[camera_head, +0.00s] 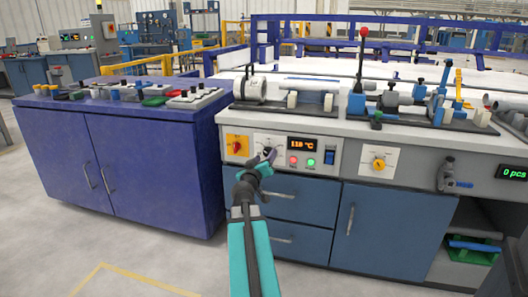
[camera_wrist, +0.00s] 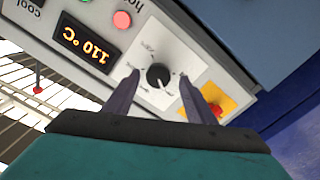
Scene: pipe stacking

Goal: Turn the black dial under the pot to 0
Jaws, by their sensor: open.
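The black dial (camera_wrist: 158,75) is a round knob on a white square plate with small markings around it, on the front control panel. Its exact setting is too small to read. My gripper (camera_wrist: 158,87) is open in the wrist view, its two dark fingers on either side of the dial. Whether they touch it cannot be told. In the head view my gripper (camera_head: 267,155) is in front of the white plate and mostly hides the dial. The display (camera_head: 302,143) beside it reads about 110 °C. No clear pot shows; a clamped cylinder device (camera_head: 262,88) stands on the worktop above.
A red knob on a yellow plate (camera_head: 237,145) is left of the dial. Green (camera_head: 294,160) and red (camera_head: 311,162) buttons and a blue switch (camera_head: 329,156) are to its right. A yellow knob (camera_head: 379,164) is farther right. Blue drawers (camera_head: 290,198) are below.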

